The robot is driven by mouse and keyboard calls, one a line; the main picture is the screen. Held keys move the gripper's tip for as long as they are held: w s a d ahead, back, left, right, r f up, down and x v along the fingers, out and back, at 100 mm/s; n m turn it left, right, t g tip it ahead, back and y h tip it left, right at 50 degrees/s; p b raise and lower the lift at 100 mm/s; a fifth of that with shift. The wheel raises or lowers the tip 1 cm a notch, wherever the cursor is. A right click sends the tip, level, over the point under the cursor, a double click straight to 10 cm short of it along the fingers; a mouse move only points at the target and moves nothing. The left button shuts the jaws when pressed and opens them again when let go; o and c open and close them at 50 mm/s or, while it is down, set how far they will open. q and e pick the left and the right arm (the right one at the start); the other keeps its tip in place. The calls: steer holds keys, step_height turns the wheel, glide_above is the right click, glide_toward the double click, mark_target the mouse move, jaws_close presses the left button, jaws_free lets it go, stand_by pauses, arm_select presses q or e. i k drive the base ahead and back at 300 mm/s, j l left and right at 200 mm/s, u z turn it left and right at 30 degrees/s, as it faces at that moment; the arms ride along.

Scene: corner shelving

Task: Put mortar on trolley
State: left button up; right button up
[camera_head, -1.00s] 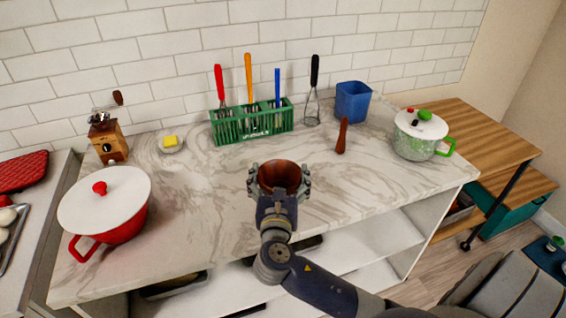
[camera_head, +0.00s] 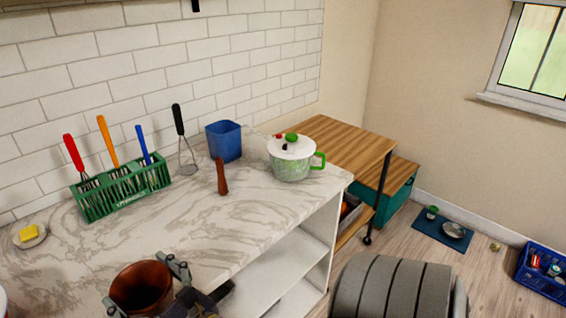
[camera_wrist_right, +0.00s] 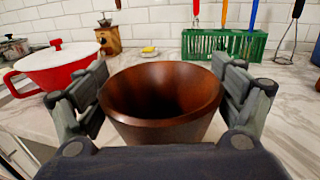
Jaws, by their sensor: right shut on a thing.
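The mortar is a dark brown wooden bowl (camera_head: 140,287) at the bottom left of the head view, mouth up and seemingly empty. My right gripper (camera_head: 148,284) is shut on it, with a finger on either side. The wrist view shows the mortar (camera_wrist_right: 160,100) upright between both fingers. Its base is hidden, so I cannot tell its height over the counter. The trolley (camera_head: 345,145), with a wooden top, a lower shelf and black posts on casters, stands beyond the counter's right end. The visible part of its top is bare. My left gripper is not in view.
On the marble counter (camera_head: 110,240) stand a brown pestle (camera_head: 222,177), a green utensil rack (camera_head: 122,190), a blue container (camera_head: 224,141) and a green-and-white pot (camera_head: 292,158) near the trolley. A blue crate (camera_head: 543,270) and a mat (camera_head: 442,231) lie on the floor at right.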

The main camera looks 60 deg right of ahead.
mark_target(341, 147)
steer(key=k+l+z, duration=0.1)
steer(key=l, duration=0.8)
steer(key=l+z, duration=0.1)
steer(key=l, duration=0.8)
steer(key=l+z, duration=0.1)
steer(key=l, duration=0.35)
steer(key=i+l, duration=0.15)
steer(key=l, duration=0.3)
steer(key=i+l+z, duration=0.15)
steer(key=l, duration=0.3)
steer(key=l+z, duration=0.1)
steer(key=l, duration=0.35)
steer(key=i+l, duration=0.2)
steer(key=i, duration=0.15)
